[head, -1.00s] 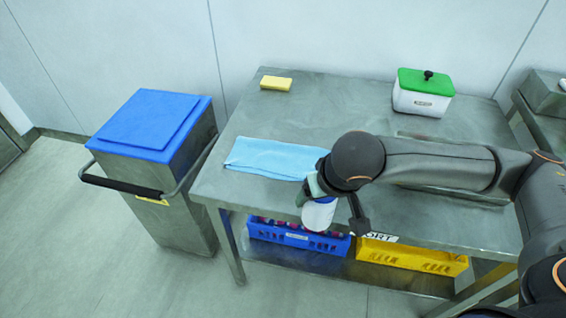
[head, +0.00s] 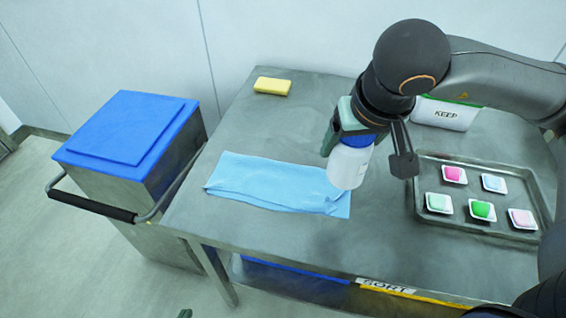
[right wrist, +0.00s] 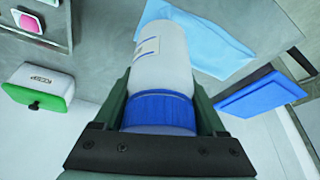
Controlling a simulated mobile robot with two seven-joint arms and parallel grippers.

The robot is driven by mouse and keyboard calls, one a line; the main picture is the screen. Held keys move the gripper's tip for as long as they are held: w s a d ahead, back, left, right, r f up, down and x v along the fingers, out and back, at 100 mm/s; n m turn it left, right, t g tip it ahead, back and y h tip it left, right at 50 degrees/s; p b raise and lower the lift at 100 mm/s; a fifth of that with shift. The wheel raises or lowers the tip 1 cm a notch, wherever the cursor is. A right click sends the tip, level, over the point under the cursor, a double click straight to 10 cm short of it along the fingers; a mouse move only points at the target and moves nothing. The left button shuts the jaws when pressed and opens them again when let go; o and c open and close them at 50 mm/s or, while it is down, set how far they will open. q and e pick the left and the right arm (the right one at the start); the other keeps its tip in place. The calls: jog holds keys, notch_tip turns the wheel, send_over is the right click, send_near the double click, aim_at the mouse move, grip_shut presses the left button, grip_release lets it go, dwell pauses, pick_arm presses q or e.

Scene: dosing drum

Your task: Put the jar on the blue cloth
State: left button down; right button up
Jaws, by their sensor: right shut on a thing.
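The jar (head: 348,168) is white with a blue cap and is tilted. My right gripper (head: 352,138) is shut on it around its cap, which shows between the fingers in the right wrist view (right wrist: 160,108). The light blue cloth (head: 262,182) lies flat and slightly creased on the steel table. In the head view the jar overlaps the cloth's right end and seems to hang above the table; the gap below it is hard to judge. A small tip of my left gripper (head: 185,313) shows at the bottom edge; its fingers are mostly hidden.
A tray (head: 412,200) with several small coloured packs lies on the right of the table (head: 300,245). A white box marked KEEP (head: 445,115) stands behind it. A yellow sponge (head: 272,86) lies at the back. A blue-lidded bin (head: 125,128) stands left of the table.

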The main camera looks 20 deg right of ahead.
jog(key=shift+w+d, duration=0.1)
jog(key=shift+w, duration=0.45)
jog(key=w+a+f, duration=0.2)
jog(key=w+f, duration=0.1)
jog(key=f, duration=0.1)
jog(key=w+a+f, duration=0.3)
jog(key=w+f, duration=0.1)
jog(key=w+a+f+p, duration=0.1)
jog(key=w+a+f, duration=0.2)
jog(key=f, duration=0.2)
jog(key=shift+w+a, duration=0.2)
jog(key=shift+a, duration=0.05)
pick_arm(q)
jog(key=shift+a+r, duration=0.25)
jog(key=shift+f, duration=0.1)
